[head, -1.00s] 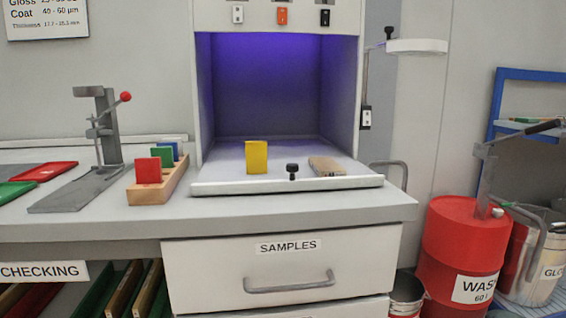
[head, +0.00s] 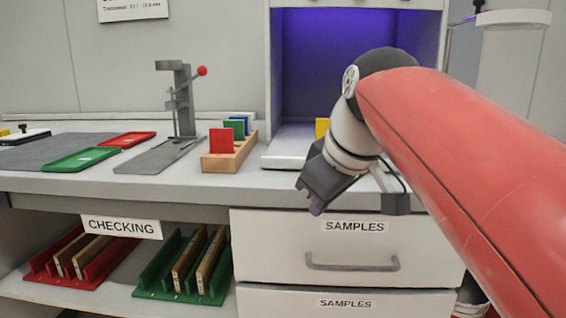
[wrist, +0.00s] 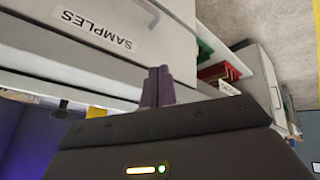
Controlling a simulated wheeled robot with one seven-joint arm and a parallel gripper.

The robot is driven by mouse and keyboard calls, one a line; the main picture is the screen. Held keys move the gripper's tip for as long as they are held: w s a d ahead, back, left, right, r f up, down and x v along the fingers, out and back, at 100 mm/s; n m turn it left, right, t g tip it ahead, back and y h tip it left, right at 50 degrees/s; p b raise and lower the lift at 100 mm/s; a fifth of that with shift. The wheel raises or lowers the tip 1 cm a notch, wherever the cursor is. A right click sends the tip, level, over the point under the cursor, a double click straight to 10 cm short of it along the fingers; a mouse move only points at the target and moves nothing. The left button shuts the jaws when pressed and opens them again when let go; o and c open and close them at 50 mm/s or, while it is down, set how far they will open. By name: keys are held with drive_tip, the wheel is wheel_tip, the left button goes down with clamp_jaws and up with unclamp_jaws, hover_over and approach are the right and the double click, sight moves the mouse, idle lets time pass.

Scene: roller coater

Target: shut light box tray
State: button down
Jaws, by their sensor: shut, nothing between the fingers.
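The light box tray (head: 287,160) is white and sticks out of the front of the purple-lit light box (head: 340,60) in the head view. My arm hides its middle and right. A yellow block (head: 322,128) stands on it, partly hidden. My gripper (head: 316,208) hangs in front of the counter edge and the upper SAMPLES drawer, apart from the tray handle side. Its fingers are shut and empty. In the wrist view, which is upside down, the fingers (wrist: 157,87) show before the drawers, with the yellow block (wrist: 95,112) at lower left.
A wooden rack (head: 230,158) with coloured panels stands left of the tray. Beyond it are a lever stand (head: 183,100), a green tray (head: 80,159) and a red tray (head: 122,140). The drawer handle (head: 352,266) juts out below my gripper.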

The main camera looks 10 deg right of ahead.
drive_tip(key=w+a+r+n+y+b, duration=0.1)
drive_tip(key=w+r+n, duration=0.2)
drive_tip(key=r, duration=0.2)
drive_tip(key=w+a+r+n+y, duration=0.1)
drive_tip(key=w+r+n, duration=0.15)
drive_tip(key=r, duration=0.25)
drive_tip(key=shift+n, duration=0.45)
drive_tip(key=b+x, duration=0.3)
drive_tip(key=x, duration=0.7)
drive_tip(key=shift+a, duration=0.1)
drive_tip(key=w, duration=0.1)
drive_tip(key=w+p, duration=0.1)
drive_tip(key=shift+w+d+r, duration=0.25)
drive_tip(key=shift+d, duration=0.05)
drive_tip(key=shift+w+d, duration=0.15)
drive_tip(key=shift+w, duration=0.5)
